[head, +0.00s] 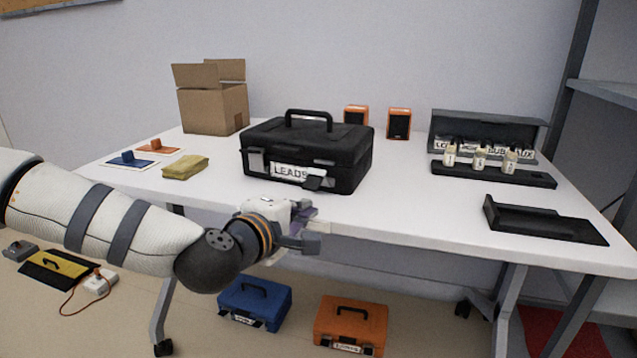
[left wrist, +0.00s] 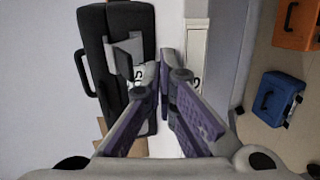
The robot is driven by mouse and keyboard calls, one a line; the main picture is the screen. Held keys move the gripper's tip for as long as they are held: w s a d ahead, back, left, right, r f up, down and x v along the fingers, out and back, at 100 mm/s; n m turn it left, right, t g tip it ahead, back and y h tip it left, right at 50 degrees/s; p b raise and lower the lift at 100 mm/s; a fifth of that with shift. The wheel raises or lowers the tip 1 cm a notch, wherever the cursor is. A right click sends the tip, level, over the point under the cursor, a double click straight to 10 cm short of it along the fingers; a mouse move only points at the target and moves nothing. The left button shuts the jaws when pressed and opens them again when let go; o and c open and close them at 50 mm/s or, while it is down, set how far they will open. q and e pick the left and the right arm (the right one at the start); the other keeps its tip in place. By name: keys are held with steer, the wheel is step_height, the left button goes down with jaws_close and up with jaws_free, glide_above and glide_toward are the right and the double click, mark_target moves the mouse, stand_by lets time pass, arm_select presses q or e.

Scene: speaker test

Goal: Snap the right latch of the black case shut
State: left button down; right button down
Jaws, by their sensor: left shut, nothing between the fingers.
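The black case (head: 310,150) stands on the white table, lid down and carry handle up, with a white "LEADS" label on its front. Its left latch (head: 255,161) lies against the front. Its right latch (head: 316,183) shows as a dark lever jutting out from the front near the label's right end. In the left wrist view, the case (left wrist: 120,20) is at the left, and the right latch (left wrist: 125,58) shows as a dark lever over a grey plate. My left gripper (head: 308,228) is shut and empty, in front of the case near the table's front edge. My right gripper is out of view.
A cardboard box (head: 213,108) and a yellow cloth (head: 186,167) are left of the case. A black tray (head: 545,222) and a rack with small bottles (head: 493,174) are at the right. Blue (head: 255,302) and orange (head: 350,322) cases stand on the floor.

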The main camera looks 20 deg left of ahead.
mark_target(311, 185)
arm_select(q)
steer(key=shift+w+d+r+p, duration=0.15)
steer(key=shift+w+r, duration=0.2)
steer(key=shift+w, duration=0.65)
steer(key=shift+w+d+r+p, duration=0.15)
steer(key=shift+w+r, duration=0.2)
steer(key=shift+w, duration=0.65)
steer(key=shift+w+d+r+p, duration=0.15)
steer(key=shift+w+r, duration=0.2)
steer(key=shift+w, duration=0.65)
stand_by(0.8)
steer(key=shift+s, duration=0.1)
steer(key=s+a+p, duration=0.1)
steer(key=s+p, duration=0.2)
steer(key=s, duration=0.3)
steer(key=shift+s, duration=0.4)
